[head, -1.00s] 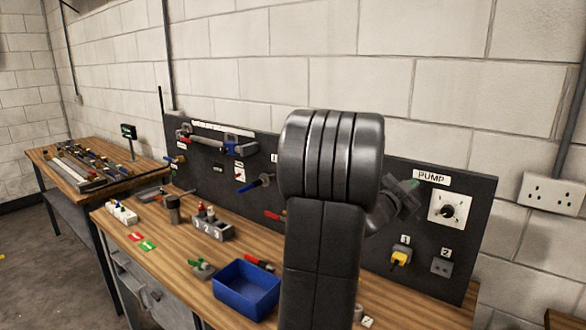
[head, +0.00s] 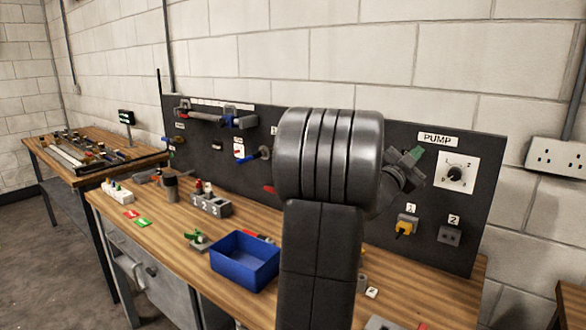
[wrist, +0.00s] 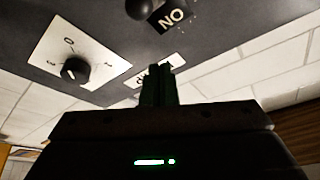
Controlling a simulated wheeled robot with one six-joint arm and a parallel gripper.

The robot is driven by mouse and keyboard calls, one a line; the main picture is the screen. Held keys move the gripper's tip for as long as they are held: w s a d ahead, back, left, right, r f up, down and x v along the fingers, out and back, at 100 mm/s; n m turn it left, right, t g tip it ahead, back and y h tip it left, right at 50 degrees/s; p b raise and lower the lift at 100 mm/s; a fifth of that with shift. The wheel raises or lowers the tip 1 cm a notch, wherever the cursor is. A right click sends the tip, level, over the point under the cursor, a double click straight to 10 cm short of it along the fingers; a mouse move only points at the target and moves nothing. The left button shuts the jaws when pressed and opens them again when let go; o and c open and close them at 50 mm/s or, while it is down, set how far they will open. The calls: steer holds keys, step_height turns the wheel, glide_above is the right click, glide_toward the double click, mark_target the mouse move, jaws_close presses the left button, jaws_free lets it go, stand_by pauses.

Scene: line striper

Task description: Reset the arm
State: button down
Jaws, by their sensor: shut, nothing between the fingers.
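My arm rises in the middle of the head view and hides part of the board behind it. My gripper (head: 413,157) shows just right of the arm's thick dark joint, in front of the black board (head: 470,215) and left of the pump dial (head: 455,173). In the wrist view the green fingers of my gripper (wrist: 158,72) are together with nothing between them. The pump dial (wrist: 75,69) is at the upper left there, apart from the fingers.
A blue bin (head: 245,262) stands on the wooden bench (head: 165,235) left of my arm. A yellow plug (head: 405,228) sits in socket 1, and socket 2 (head: 450,235) is beside it. Tools hang on the board's left part. A second bench (head: 110,165) stands at the far left.

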steer(key=shift+s+a+f+t+h+b, duration=0.15)
steer(key=shift+f+h+b, duration=0.15)
steer(key=shift+b, duration=0.75)
steer(key=shift+s+f+t+h+b, duration=0.15)
steer(key=shift+f+b, duration=0.25)
steer(key=shift+b, duration=0.65)
steer(key=s+a+f+m+t+h+b, duration=0.1)
steer(key=s+a+f+h+b, duration=0.1)
steer(key=b, duration=0.6)
steer(key=s+a+f+m+h+b, duration=0.1)
steer(key=s+a+f+h+b, duration=0.1)
steer(key=f+b, duration=0.5)
steer(key=s+a+b, duration=0.1)
steer(key=a, duration=0.1)
steer(key=shift+s+a+f+t, duration=0.25)
steer(key=shift+s+a+t, duration=0.05)
steer(key=shift+t, duration=0.1)
